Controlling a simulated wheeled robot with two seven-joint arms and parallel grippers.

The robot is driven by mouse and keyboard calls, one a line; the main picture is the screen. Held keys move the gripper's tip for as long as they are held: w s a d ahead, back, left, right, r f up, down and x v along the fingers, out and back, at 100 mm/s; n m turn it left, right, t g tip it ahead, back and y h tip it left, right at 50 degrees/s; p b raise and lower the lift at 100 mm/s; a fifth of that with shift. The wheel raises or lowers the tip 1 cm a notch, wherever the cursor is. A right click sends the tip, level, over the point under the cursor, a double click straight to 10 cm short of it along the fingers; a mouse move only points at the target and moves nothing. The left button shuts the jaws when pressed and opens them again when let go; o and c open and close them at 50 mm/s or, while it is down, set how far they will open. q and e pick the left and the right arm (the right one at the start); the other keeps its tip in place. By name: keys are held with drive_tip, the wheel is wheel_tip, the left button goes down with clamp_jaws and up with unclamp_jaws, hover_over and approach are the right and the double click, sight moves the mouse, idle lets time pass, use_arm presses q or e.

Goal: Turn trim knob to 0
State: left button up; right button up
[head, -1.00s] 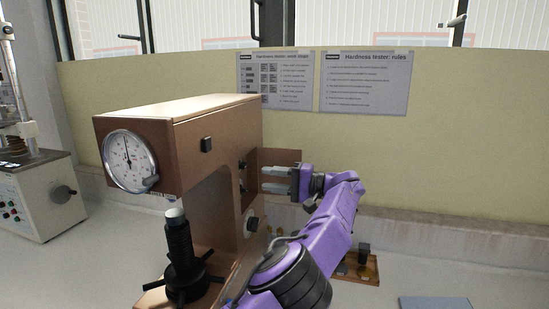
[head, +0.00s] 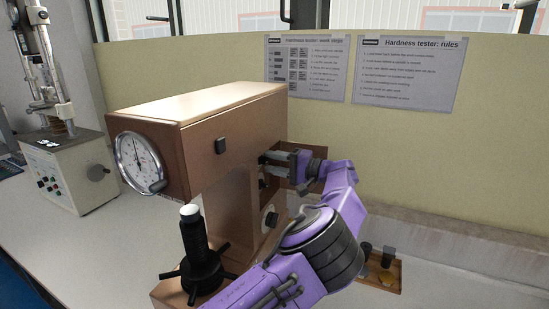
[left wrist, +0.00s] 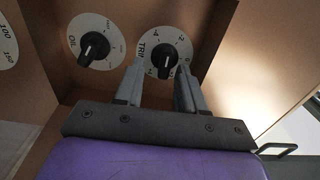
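The brown hardness tester (head: 240,108) stands on the bench with a round gauge (head: 138,162) on its front. My left gripper (head: 266,163) is at its right side, level with the side knobs. In the left wrist view, the black trim knob (left wrist: 166,66) sits on a white round scale (left wrist: 178,38) labelled TRIM. The fingers of my left gripper (left wrist: 160,68) are apart, one on each side of the knob, with gaps showing. I cannot tell how deep they reach around it. Part of the scale is hidden behind the fingers. My right gripper is not in view.
A black OIL knob (left wrist: 93,46) on its own dial is left of the trim knob. A wooden tray (head: 383,271) with small blocks stands behind my arm. A second tester (head: 70,172) is at the left. Posters hang on the back wall.

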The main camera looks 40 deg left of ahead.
use_arm(q)
drive_tip(key=shift+s+r, duration=0.2)
drive_tip(key=shift+s, duration=0.15)
drive_tip(key=shift+s+r, duration=0.1)
drive_tip(key=shift+s, duration=0.05)
drive_tip(key=shift+c, duration=0.9)
clamp_jaws()
